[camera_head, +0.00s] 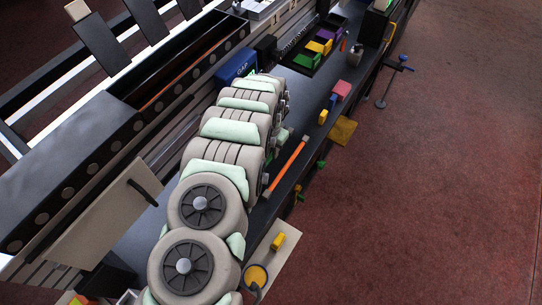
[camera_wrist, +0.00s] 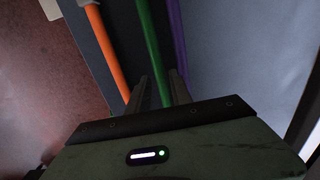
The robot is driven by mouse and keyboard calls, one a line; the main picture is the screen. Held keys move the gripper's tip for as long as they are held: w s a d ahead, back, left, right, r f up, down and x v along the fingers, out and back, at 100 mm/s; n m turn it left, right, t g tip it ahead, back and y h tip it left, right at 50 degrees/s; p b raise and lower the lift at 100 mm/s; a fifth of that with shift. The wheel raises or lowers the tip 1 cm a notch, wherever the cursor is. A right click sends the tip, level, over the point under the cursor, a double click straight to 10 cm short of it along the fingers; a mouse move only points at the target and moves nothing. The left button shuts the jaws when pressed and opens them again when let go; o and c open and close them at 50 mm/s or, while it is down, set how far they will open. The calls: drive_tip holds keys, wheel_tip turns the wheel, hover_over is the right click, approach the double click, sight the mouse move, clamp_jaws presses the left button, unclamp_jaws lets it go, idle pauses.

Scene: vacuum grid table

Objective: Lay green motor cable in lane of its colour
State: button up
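In the wrist view, the green cable (camera_wrist: 149,40) runs lengthwise from the top edge down between the two fingers of my gripper (camera_wrist: 159,76). The fingers stand apart, with a gap visible on both sides of the cable, so the gripper looks open around it. Whether the fingertips reach below the cable is unclear. An orange cable (camera_wrist: 106,50) lies to the left and a purple cable (camera_wrist: 177,40) to the right, both roughly parallel to it. In the head view my arm hides the gripper and the green cable. The orange cable (camera_head: 287,165) shows to the right of my arm.
A dark tray with green, yellow and purple pieces (camera_head: 320,46) stands at the back of the table. A blue box (camera_head: 237,68) stands left of my arm.

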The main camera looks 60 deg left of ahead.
sight(271, 157)
drive_tip(key=shift+f, duration=1.45)
clamp_jaws()
